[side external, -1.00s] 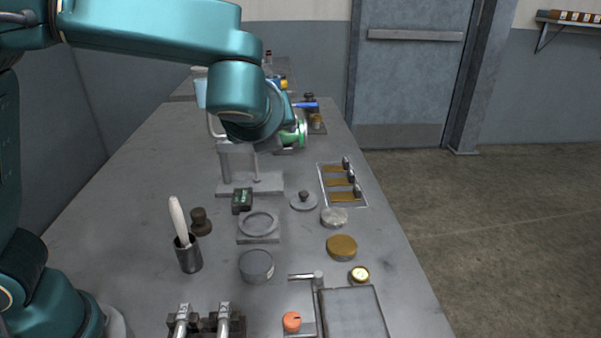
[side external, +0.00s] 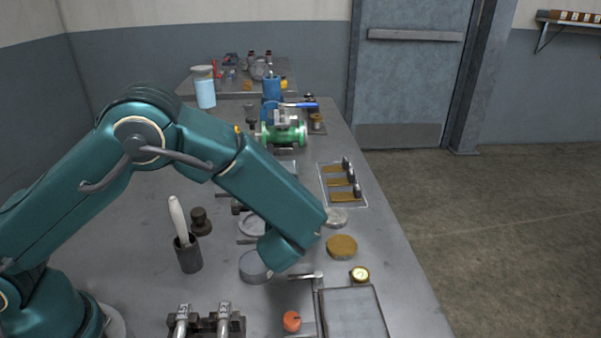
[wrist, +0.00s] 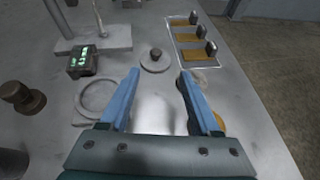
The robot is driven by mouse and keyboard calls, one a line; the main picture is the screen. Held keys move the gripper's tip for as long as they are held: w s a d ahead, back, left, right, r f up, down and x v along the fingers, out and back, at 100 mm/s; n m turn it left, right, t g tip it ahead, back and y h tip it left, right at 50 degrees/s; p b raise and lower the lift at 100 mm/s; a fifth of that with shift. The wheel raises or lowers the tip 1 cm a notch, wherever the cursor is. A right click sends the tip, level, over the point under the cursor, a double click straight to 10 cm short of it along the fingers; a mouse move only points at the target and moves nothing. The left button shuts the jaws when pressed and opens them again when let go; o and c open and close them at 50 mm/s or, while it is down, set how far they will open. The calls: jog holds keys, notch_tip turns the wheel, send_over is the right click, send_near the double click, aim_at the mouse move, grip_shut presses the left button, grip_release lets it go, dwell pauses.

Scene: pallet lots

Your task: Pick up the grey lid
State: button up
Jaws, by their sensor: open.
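The grey lid (wrist: 143,63), a flat round disc with a dark knob (wrist: 156,53) on top, lies on the grey table in the wrist view. My gripper (wrist: 159,76) is open, with its two blue fingers apart and nothing between them. In the wrist view the lid lies ahead of the fingertips, roughly centred between them. I cannot tell the height of the fingers over the table. In the side external view my arm hides the lid and most of the gripper.
Left of the lid are a small black box with a green display (wrist: 87,61), a ring-topped plate (wrist: 98,96) and a stand base (wrist: 118,36). A tray with brown strips (wrist: 219,61) lies to the right.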

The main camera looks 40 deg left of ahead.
jog(key=x, duration=0.5)
jog(key=shift+w+a+f, duration=0.15)
jog(key=shift+w+a, duration=0.1)
jog(key=shift+a+x, duration=0.25)
jog(key=shift+x, duration=2.4)
jog(key=shift+s, duration=0.2)
grip_shut()
